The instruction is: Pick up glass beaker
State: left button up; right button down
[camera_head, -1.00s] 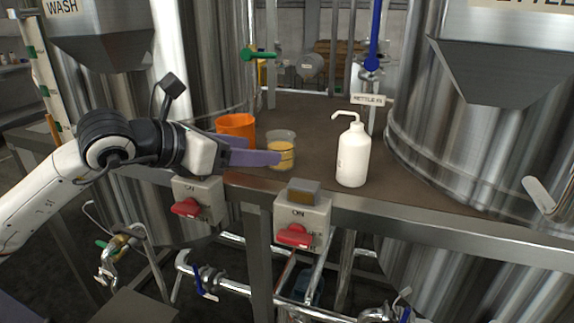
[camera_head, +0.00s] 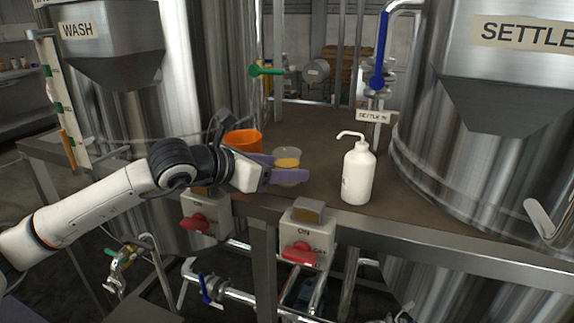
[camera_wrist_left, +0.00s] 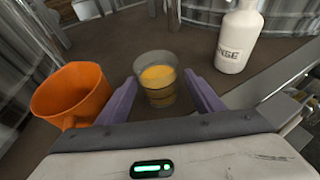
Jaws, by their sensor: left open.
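The glass beaker (camera_head: 287,158) holds a yellow-orange liquid and stands upright on the brown platform. In the left wrist view the beaker (camera_wrist_left: 157,80) stands between the two purple fingers of my left gripper (camera_wrist_left: 164,98), with a gap on each side. In the head view my left gripper (camera_head: 285,172) reaches in from the left, open, with its near finger hiding the beaker's lower part. My right gripper is not in view.
An orange cup (camera_head: 243,141) stands just left of the beaker, close to the left finger. A white rinse bottle (camera_head: 357,172) stands to the right. Switch boxes with red knobs (camera_head: 299,252) line the platform's front edge. Large steel tanks flank the platform.

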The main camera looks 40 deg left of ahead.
pick_arm(q)
jog(key=shift+p+x, duration=0.35)
jog(key=shift+x, duration=0.7)
jog(key=shift+w+f, duration=0.15)
jog(key=shift+w, duration=0.3)
jog(key=c, duration=1.2)
notch_tip(320, 180, up, 10)
